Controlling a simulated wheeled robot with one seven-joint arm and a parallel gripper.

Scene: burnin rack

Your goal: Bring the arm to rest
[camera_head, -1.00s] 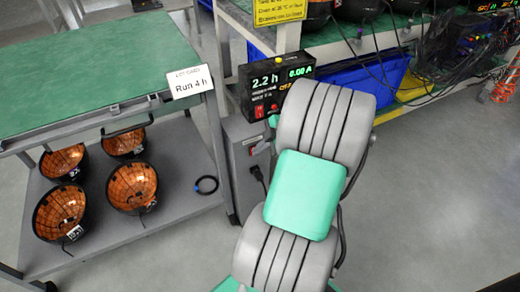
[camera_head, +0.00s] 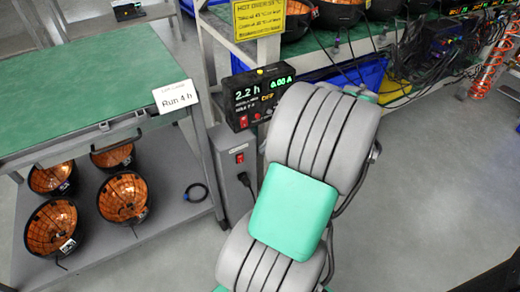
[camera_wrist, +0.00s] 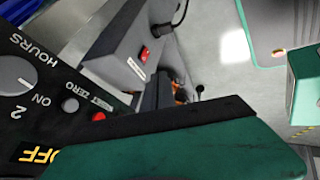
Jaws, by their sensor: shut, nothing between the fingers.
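My arm, with grey ribbed joints and a mint-green link (camera_head: 293,212), rises through the middle of the head view. Its far end bends away behind the upper joint, and my gripper is hidden there. The wrist camera looks closely at a black timer panel (camera_wrist: 30,110) with a knob, a red button and amber "OFF" lettering. The same timer box (camera_head: 258,97) stands just left of my upper joint in the head view, reading 2.2 h. I cannot tell the gap between my arm and it.
A green-topped cart (camera_head: 90,85) with a "Run 4 h" card (camera_head: 175,97) stands left, several copper-lined bowls on its lower shelf. A grey switch box (camera_head: 235,165) is beside my arm. Cables (camera_head: 425,65) crowd the rack behind. Floor at right (camera_head: 440,180) is clear.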

